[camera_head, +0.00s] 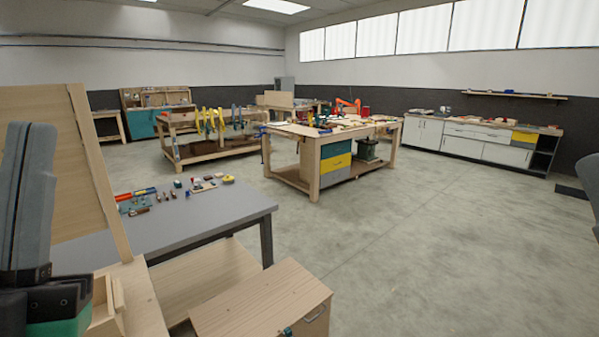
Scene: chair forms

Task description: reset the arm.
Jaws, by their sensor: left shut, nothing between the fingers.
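My left gripper (28,190) stands upright at the left edge of the head view, with its dark grey fingers pointing up. The fingers are together and hold nothing. Its lower part shows black and green parts at the bottom left corner. It is in front of a tall light wooden panel (80,130), and I cannot tell whether it touches it. I do not make out my right gripper in this view.
A grey table (160,230) with small tools stands beyond the panel. A wooden cabinet (262,300) is at the bottom. Workbenches (315,160) and white cabinets (455,140) stand farther back. A dark shape (589,180), cut off at the right edge, is unclear. Open floor (430,250) lies right.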

